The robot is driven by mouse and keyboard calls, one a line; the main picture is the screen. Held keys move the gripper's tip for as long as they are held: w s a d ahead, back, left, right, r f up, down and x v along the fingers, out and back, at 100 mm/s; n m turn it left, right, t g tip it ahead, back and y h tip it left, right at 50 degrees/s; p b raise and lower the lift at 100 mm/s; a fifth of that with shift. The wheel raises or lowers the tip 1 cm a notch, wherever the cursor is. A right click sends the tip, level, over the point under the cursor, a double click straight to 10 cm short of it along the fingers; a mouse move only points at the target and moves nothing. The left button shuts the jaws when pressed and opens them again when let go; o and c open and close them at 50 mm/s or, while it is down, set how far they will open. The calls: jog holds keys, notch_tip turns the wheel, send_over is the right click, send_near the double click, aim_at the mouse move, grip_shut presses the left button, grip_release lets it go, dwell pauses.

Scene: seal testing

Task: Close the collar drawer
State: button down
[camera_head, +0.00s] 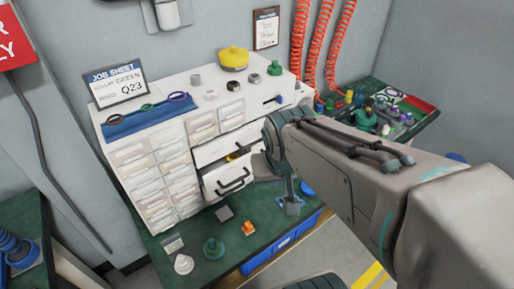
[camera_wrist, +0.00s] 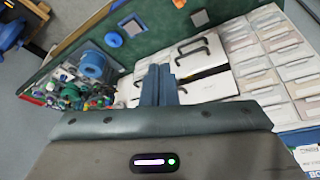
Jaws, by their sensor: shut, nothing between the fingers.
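The white drawer cabinet (camera_head: 170,122) stands on the green bench. Its lower wide drawer (camera_head: 210,187), with a black bar handle (camera_head: 233,181), is pulled out. Something yellow (camera_head: 236,155) shows inside it. The wide drawer above (camera_head: 222,148) looks nearly flush. No label tells me which is the collar drawer. My gripper (camera_head: 290,193) points down, right of the open drawer, with its fingers together and empty. In the wrist view, my shut fingers (camera_wrist: 158,72) appear beside the wide drawer fronts (camera_wrist: 203,62) and the handle (camera_wrist: 193,46); I cannot tell whether they touch.
A grey square (camera_head: 225,213), an orange piece (camera_head: 248,228) and a green knob (camera_head: 213,248) lie on the bench before the drawers. A blue disc (camera_head: 307,188) lies right of my gripper. Small drawers (camera_head: 160,170) fill the cabinet's left. Coloured parts crowd the far right bench (camera_head: 370,115).

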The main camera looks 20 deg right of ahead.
jog(key=w+d+f+m+t+b, duration=0.4)
jog(key=w+d+f+m+b, duration=0.1)
jog(key=w+f+b, duration=0.3)
jog(key=w+d+f+m+t+b, duration=0.4)
jog(key=w+d+f+b, duration=0.2)
jog(key=f+b, duration=0.25)
jog(key=a+f+m+t+y+b, duration=0.1)
jog(key=a+f+m+y+b, duration=0.3)
jog(key=f, duration=0.3)
jog(key=w+a+f, duration=0.1)
jog(key=w, duration=0.5)
jog(key=w+a+f+y, duration=0.1)
jog(key=w+a, duration=0.1)
jog(key=w, duration=0.4)
jog(key=shift+w+a+f, duration=0.15)
jog(key=shift+w+f, duration=0.15)
